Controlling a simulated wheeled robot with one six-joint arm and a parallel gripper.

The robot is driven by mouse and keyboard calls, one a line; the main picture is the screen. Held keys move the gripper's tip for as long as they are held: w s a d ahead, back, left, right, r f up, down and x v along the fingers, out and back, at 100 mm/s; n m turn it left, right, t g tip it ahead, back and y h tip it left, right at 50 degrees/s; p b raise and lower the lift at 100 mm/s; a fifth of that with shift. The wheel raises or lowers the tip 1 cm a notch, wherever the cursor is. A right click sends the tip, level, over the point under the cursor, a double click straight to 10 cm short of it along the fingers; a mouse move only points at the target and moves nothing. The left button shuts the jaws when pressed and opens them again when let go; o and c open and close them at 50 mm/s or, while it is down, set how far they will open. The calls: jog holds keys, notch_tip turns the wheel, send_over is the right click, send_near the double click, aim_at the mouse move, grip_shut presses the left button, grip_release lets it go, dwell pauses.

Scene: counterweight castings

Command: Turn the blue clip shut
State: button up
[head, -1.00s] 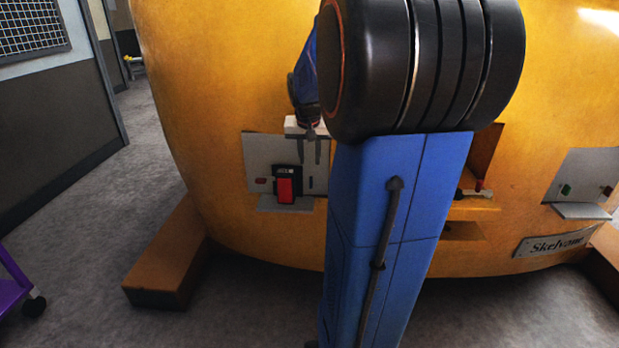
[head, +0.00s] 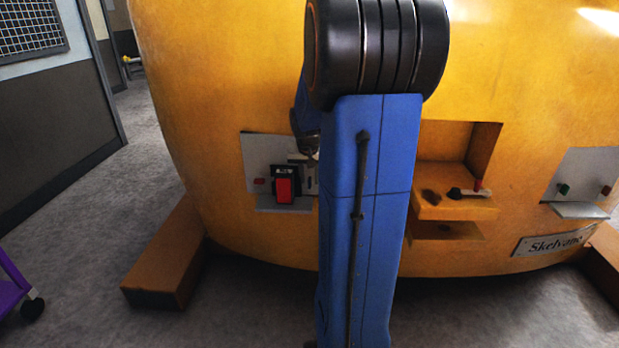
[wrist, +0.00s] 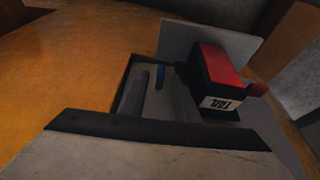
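The blue clip (wrist: 161,76) is a small dark-blue upright piece in the wrist view. It stands in a dark-edged recess by a grey plate (wrist: 174,40). My gripper (wrist: 158,94) has its two grey fingers apart, one on each side of the clip in that view. I cannot tell whether either finger touches it. In the head view my gripper (head: 308,172) is low in front of the left grey plate (head: 262,148), partly behind my blue arm. The clip is hidden there.
A black block with a red front (head: 285,184) sits close left of my gripper; it also shows in the wrist view (wrist: 222,72). An orange recess with a ledge (head: 455,208) holds small parts. Another grey plate (head: 585,170) is at far right. A brown support (head: 165,265) stands on the floor.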

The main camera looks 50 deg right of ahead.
grip_shut()
jog(key=shift+t, duration=0.3)
jog(key=shift+s+d+f+m+t+y, duration=0.4)
jog(key=shift+f+m+t+y, duration=0.25)
jog(key=shift+t+y, duration=1.25)
jog(key=shift+s+d+f+m+t+y, duration=0.4)
jog(key=shift+m+t+y, duration=0.55)
jog(key=shift+t, duration=1.75)
jog(key=shift+s+d+f+m+t+y, duration=0.25)
jog(key=shift+s+f+m+t+y, duration=0.3)
jog(key=shift+t+y, duration=1.45)
jog(key=shift+w+t+h, duration=0.1)
jog(key=shift+t+h, duration=0.25)
jog(key=shift+t, duration=0.05)
grip_release()
jog(key=shift+f, duration=0.1)
